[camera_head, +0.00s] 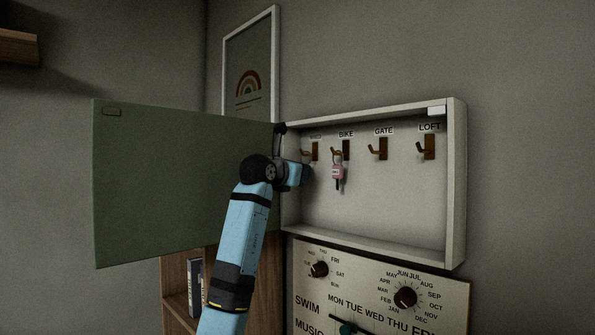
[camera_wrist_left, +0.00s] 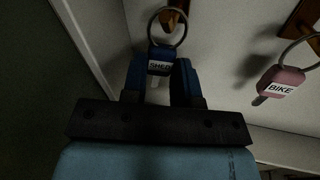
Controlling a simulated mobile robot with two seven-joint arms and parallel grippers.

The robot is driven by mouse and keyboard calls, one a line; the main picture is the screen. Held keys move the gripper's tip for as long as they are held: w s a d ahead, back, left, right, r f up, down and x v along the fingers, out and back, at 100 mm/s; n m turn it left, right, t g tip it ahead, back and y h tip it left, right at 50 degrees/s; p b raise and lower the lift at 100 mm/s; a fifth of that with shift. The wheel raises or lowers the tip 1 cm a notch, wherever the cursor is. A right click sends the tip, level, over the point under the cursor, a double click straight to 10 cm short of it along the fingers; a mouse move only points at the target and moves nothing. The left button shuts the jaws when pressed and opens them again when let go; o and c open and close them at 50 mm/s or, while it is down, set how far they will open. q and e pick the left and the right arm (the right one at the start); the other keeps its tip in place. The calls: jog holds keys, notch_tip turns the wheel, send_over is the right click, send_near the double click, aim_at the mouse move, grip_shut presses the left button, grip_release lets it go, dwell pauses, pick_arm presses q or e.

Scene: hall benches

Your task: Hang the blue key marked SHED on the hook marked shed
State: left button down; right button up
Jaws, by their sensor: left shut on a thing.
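The blue key with its SHED tag (camera_wrist_left: 160,61) is between the fingers of my left gripper (camera_wrist_left: 163,85) in the left wrist view. In the head view my left gripper (camera_head: 304,175) is at the cabinet's left side and hides the tag. The key's ring (camera_wrist_left: 167,28) overlaps the brown shed hook (camera_wrist_left: 174,15), with part of the hook inside the ring's outline; I cannot tell if it bears on the hook. In the head view the shed hook (camera_head: 315,151) is the leftmost, just above my gripper. My right gripper is not in view.
A pink key marked BIKE (camera_head: 338,172) hangs on the bike hook (camera_head: 346,149), close on the right. The gate hook (camera_head: 383,147) and loft hook (camera_head: 429,147) are empty. The open green door (camera_head: 180,185) stands left of the cabinet (camera_head: 457,180). A dial board (camera_head: 450,300) is below.

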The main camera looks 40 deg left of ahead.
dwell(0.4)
pick_arm(q)
jog(key=c, duration=0.9)
grip_release()
jog(key=shift+c, duration=0.2)
jog(key=shift+o, duration=0.7)
jog(key=shift+s, duration=0.1)
jog(key=s+d+b, duration=0.2)
jog(key=s+b, duration=0.3)
jog(key=s, duration=0.8)
jog(key=shift+s+d, duration=0.2)
jog(key=shift+s, duration=0.05)
